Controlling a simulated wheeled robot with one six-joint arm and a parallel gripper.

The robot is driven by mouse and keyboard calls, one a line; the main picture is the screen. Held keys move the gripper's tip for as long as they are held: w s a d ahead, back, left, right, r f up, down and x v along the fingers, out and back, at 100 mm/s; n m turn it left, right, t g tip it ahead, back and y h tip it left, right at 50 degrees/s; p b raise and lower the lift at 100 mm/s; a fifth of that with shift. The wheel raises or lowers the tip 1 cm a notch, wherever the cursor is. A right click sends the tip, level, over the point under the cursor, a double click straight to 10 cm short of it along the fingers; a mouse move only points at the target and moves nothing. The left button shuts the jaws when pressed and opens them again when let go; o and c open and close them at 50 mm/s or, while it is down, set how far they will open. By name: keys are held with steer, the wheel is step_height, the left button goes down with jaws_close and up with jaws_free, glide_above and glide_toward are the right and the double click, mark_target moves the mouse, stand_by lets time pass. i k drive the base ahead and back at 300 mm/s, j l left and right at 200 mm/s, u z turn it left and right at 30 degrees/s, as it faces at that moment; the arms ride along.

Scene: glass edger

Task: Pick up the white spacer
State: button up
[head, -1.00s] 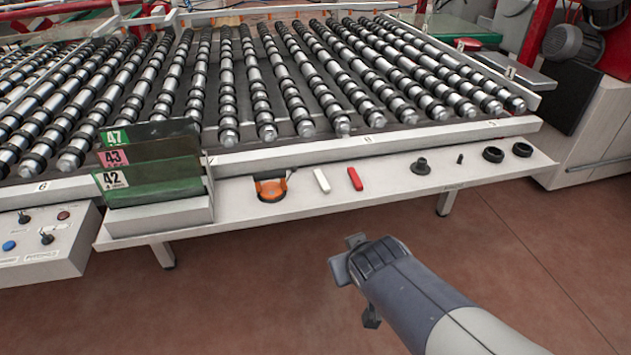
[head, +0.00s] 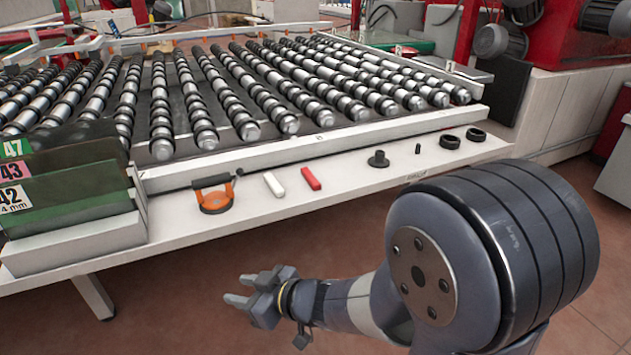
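The white spacer (head: 273,184) is a small white bar lying flat on the white shelf (head: 345,182) in front of the rollers. A similar red bar (head: 311,178) lies just to its right, apart from it. My gripper (head: 241,291) is in front of the shelf and appears lower in the picture than the white spacer. Its two fingers point left with a gap between them, and nothing shows between them. It touches neither the spacer nor the shelf in the picture.
An orange and black tool (head: 214,196) lies left of the spacer. Glass panes with number tags (head: 66,185) stand in a holder at left. A black flanged part (head: 378,160) and black rings (head: 449,142) lie to the right. The roller conveyor (head: 240,105) rises behind.

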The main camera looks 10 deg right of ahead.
mark_target(278, 191)
steer(key=i+j+z, duration=0.15)
steer(key=z, duration=0.25)
steer(key=i+j+z, duration=0.2)
steer(key=z, duration=0.15)
steer(key=i+j+z, duration=0.1)
steer(key=j+z, duration=0.3)
steer(key=i+j, duration=0.1)
steer(key=j, duration=0.15)
steer(key=i+j, duration=0.1)
steer(key=j, duration=0.15)
